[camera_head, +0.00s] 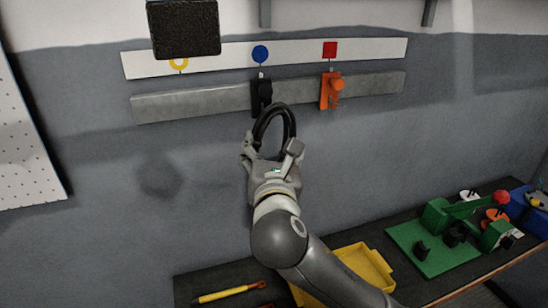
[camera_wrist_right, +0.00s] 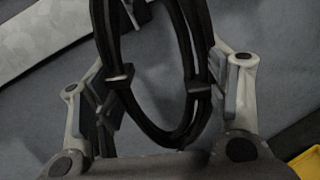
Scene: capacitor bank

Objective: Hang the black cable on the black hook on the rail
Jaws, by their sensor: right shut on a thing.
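The black cable (camera_head: 290,119) is a coiled loop standing up from my right gripper (camera_head: 271,150). The gripper is shut on its lower part. The loop's top is just below the black hook (camera_head: 261,93) on the grey rail (camera_head: 195,103) and overlaps its lower end in the head view; I cannot tell whether they touch. In the right wrist view the cable (camera_wrist_right: 187,50) rises between the fingers of the gripper (camera_wrist_right: 158,88), its top out of frame. The rail (camera_wrist_right: 35,42) crosses the upper left there. My left gripper is not in view.
An orange hook (camera_head: 331,90) is on the rail to the right. Below are a yellow tray (camera_head: 372,264) and a green board (camera_head: 432,250).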

